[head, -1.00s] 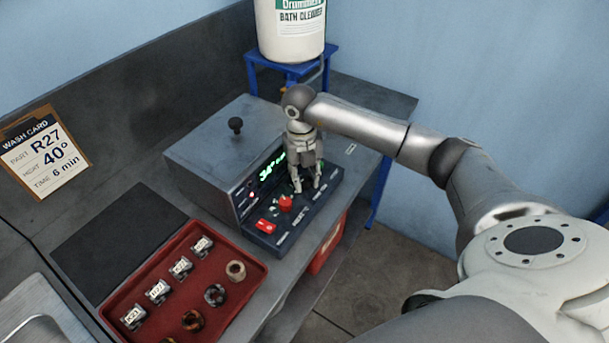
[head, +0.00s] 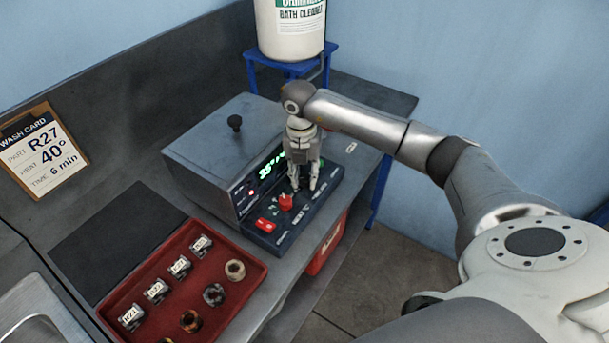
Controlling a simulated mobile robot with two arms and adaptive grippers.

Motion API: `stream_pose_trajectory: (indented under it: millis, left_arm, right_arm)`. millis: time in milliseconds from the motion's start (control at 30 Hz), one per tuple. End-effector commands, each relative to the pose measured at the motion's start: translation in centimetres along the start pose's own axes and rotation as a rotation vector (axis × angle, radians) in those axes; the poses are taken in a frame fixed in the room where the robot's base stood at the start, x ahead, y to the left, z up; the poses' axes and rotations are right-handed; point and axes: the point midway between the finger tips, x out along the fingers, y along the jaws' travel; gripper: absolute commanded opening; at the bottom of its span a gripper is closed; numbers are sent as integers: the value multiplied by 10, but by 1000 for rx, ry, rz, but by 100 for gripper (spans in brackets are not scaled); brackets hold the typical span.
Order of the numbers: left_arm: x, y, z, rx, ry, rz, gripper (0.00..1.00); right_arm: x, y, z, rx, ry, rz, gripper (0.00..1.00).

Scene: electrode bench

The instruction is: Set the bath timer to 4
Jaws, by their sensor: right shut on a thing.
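The bath (head: 205,150) is a grey lidded box with a green lit display (head: 268,166) on its front; the digits are partly hidden by my gripper. A sloping control panel (head: 294,238) along its front carries a red knob (head: 285,202) and a red rocker switch (head: 265,225). My right gripper (head: 305,186) points down at the panel, right of the red knob. It is shut on a control there, probably the timer knob, which the fingers hide. The dial setting cannot be read. My left gripper is not in view.
A wash card (head: 42,150) at the left reads R27, 40°, 6 min. A red tray (head: 215,292) with tagged parts and rings is in front of the bath. A bath cleaner tub (head: 290,32) stands on a blue stand (head: 334,60) behind.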

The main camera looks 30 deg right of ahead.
Motion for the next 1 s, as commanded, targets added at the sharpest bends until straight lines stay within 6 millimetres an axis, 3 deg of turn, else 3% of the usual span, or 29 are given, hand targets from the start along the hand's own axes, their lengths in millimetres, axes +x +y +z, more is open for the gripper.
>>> stream_pose_trajectory:
  millis: [600, 1000]
  left_arm:
    - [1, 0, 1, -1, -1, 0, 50]
    - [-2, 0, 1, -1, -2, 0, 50]
  right_arm:
    - [-1, 0, 1, 582, 24, 2, 3]
    - [-2, 0, 2, 852, 35, 3, 3]
